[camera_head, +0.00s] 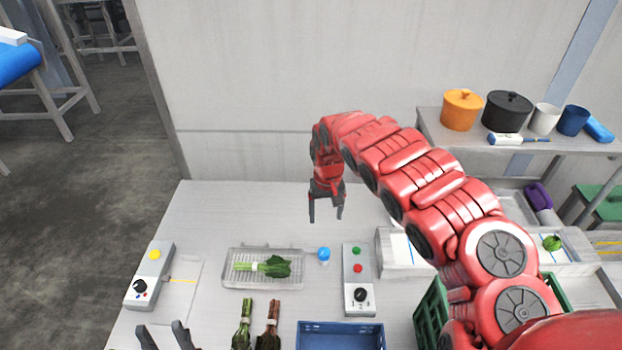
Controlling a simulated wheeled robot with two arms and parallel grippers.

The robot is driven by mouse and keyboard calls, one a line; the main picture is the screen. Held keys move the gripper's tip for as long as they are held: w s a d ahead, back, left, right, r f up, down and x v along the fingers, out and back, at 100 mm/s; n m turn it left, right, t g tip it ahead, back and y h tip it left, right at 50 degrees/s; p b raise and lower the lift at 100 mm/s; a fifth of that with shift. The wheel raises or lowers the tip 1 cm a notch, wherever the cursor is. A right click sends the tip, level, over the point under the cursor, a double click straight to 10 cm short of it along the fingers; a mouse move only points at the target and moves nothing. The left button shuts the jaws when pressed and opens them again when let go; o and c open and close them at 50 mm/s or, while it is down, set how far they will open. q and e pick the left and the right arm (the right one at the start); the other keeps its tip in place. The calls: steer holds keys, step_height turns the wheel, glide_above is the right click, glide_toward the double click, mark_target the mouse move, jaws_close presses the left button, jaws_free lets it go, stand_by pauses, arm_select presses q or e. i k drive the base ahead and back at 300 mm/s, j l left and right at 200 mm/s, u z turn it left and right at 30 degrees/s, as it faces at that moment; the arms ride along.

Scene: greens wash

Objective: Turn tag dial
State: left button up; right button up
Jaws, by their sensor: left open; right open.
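A grey control box (151,275) at the left of the table has a yellow button on top and a black dial (140,286) lower down. A second grey box (358,280) near the middle has green and red buttons and a black dial (360,295) with marks around it. I cannot tell from labels which one is the tag dial. My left gripper (161,328) shows only its two dark, spread fingers at the bottom edge, below the left box and apart from it. My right gripper (325,219) is open and empty, pointing down above the table's back part.
A wire tray (234,280) holds leafy greens (277,266). Two bundles (243,325) (268,325) lie in front of it, beside a blue crate (340,328). A blue-capped item (323,254) stands near the middle box. My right arm covers much of the right side.

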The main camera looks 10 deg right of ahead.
mark_target(139, 285)
steer(key=k, duration=1)
